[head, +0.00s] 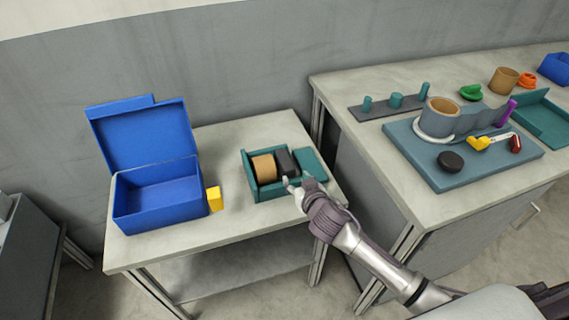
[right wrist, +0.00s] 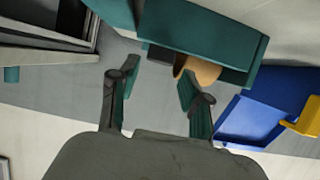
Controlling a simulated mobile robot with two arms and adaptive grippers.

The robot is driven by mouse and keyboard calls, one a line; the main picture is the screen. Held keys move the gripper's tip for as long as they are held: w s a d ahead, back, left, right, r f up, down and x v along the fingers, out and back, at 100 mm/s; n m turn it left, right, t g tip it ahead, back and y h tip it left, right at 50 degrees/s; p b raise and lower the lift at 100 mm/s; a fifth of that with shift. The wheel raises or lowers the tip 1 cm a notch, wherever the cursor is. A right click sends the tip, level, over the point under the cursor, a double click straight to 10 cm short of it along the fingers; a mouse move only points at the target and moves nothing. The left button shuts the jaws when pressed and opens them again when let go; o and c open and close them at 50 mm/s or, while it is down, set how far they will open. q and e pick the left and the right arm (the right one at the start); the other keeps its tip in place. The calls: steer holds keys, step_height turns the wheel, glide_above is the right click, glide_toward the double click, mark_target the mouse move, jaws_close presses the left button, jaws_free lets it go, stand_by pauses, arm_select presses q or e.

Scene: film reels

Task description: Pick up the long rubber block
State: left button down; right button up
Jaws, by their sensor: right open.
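A dark block (head: 286,161), probably the long rubber block, sits in a teal tray (head: 268,192) on the small table. It stands right beside a tan roll (head: 263,168). My right gripper (head: 294,186) is at the tray's front right edge, near the block. In the right wrist view my right gripper (right wrist: 157,84) has its fingers apart with nothing between them. Beyond them show the teal tray (right wrist: 205,35), part of the tan roll (right wrist: 203,70) and a dark piece (right wrist: 160,53). The tray wall hides much of the block. My left gripper is not in view.
A blue open-lidded box (head: 160,205) and a yellow block (head: 214,198) stand left of the tray. A teal flat piece (head: 311,163) adjoins the tray's right side. The higher workbench (head: 360,150) on the right holds several parts. The small table's front is clear.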

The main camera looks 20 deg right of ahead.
mark_target(290, 172)
steer(key=shift+x, duration=3.1)
steer(key=shift+s+a+f, duration=0.1)
steer(key=shift+f, duration=0.05)
steer(key=shift+c, duration=0.2)
steer(key=c, duration=0.9)
steer(key=shift+o, duration=0.2)
